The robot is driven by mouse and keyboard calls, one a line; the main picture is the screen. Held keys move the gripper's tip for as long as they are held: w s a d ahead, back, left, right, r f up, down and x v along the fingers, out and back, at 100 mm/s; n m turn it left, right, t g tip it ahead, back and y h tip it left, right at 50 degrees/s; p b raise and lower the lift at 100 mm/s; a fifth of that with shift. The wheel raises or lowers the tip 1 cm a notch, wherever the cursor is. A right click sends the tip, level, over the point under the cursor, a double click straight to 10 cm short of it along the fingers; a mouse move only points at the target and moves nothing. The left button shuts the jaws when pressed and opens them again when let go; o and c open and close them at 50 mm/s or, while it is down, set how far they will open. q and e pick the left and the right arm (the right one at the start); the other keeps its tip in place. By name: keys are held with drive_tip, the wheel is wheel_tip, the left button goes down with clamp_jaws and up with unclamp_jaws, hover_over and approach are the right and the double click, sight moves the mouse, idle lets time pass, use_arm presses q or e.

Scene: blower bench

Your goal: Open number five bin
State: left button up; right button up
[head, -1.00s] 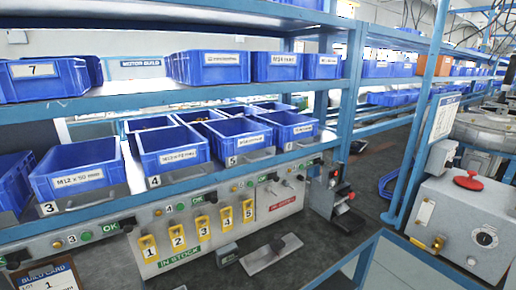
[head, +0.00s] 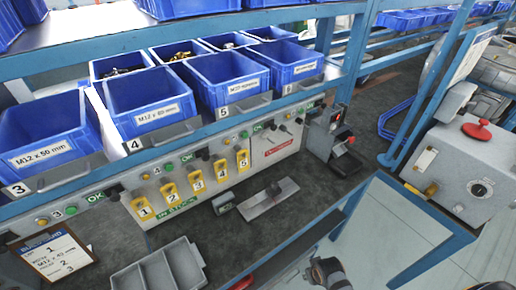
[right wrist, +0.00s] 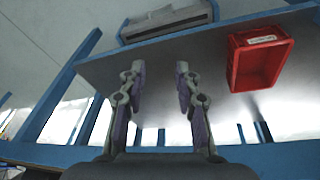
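The number five bin (head: 226,85) is a blue open-topped bin in the front row of the lower shelf in the head view. It stands between the number four bin (head: 150,105) and the number six bin (head: 288,65). A "5" tag (head: 223,112) and a grey handle (head: 252,104) are on the shelf front below it. Its front wall faces me; the inside that shows looks empty. My right gripper (right wrist: 160,80) is open and empty in the right wrist view, with nothing between its fingers. The number five bin is not in that view. My left gripper is not in view.
Several numbered yellow tags (head: 194,182) and green OK buttons line the panel below the bins. A grey tray (head: 160,270) and a build card (head: 52,254) are near the front. The right wrist view shows a red bin (right wrist: 258,62) on a grey surface.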

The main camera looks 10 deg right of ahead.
drive_tip(key=w+a+r+m+t+y+p, duration=0.1)
drive_tip(key=w+a+r+t+y, duration=0.2)
drive_tip(key=r, duration=0.5)
drive_tip(key=w+a+r+p, duration=0.1)
drive_tip(key=w+a+r, duration=0.3)
drive_tip(key=r, duration=0.5)
drive_tip(key=w+a+r+m+t+y+p, duration=0.1)
drive_tip(key=w+a+r+t+y, duration=0.2)
drive_tip(key=r, duration=0.5)
drive_tip(key=m+t+y, duration=0.4)
drive_tip(key=m+t, duration=0.3)
drive_tip(key=m, duration=0.1)
approach(256, 108)
drive_tip(key=s+a+f, duration=0.3)
drive_tip(key=a+f, duration=0.1)
drive_tip(key=f, duration=0.1)
drive_tip(key=w+d+r+m+t+h, duration=0.2)
drive_tip(key=w+d+r+m+t, duration=0.1)
drive_tip(key=w+m, duration=0.1)
drive_tip(key=p+x, duration=0.1)
drive_tip(key=x, duration=0.2)
drive_tip(key=p+x, duration=0.1)
drive_tip(key=x, duration=0.2)
drive_tip(key=p+x, duration=0.1)
drive_tip(key=x, duration=0.2)
drive_tip(key=shift+a+r+p, duration=0.1)
drive_tip(key=shift+a+p, duration=0.2)
drive_tip(key=shift+a, duration=0.05)
clamp_jaws()
